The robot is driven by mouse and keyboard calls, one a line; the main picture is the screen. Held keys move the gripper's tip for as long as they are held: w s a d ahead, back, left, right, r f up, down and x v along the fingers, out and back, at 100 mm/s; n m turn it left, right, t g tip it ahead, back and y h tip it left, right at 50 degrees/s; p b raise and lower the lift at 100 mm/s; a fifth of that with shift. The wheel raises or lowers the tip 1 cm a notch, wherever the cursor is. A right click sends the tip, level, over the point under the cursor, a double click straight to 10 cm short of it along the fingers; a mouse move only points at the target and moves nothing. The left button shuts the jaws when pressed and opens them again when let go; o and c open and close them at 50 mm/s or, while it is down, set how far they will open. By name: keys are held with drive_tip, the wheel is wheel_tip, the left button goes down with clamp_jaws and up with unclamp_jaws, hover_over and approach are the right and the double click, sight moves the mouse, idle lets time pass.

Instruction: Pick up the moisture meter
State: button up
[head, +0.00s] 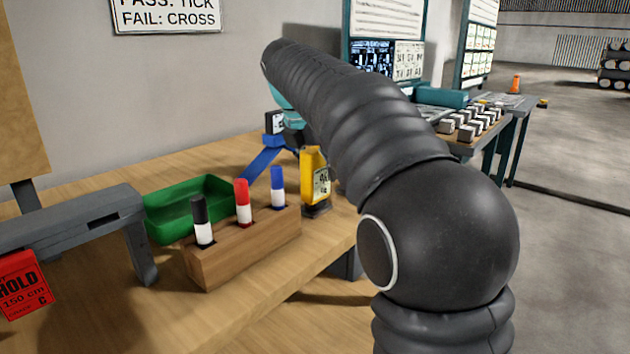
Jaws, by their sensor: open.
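The yellow moisture meter (314,176) with a dark face panel stands upright on a small dark base on the wooden bench, just behind the right end of the pen block. My gripper (284,164) is partly in view behind the meter, at the end of my dark arm. One blue finger slants down to the left of the meter. The other finger is mostly hidden by the meter and my arm. The gripper is open, and I cannot tell how close its fingers are to the meter.
A wooden block (246,252) holds black, red and blue markers in front of the meter. A green tray (188,208) lies left of it. A grey stand (75,222) and red HOLD tag (22,284) are at far left. The bench's right edge is near the meter.

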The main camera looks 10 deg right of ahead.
clamp_jaws()
idle(0.4)
drive_tip(key=shift+r, duration=0.55)
drive_tip(key=r, duration=0.2)
drive_tip(key=d+r, duration=0.1)
drive_tip(key=shift+s+r, duration=0.15)
drive_tip(key=shift+r, duration=0.2)
drive_tip(key=s+d+r, duration=0.4)
drive_tip(key=d+r, duration=0.2)
drive_tip(key=d, duration=0.3)
drive_tip(key=shift+d, duration=0.4)
drive_tip(key=shift+r, duration=0.1)
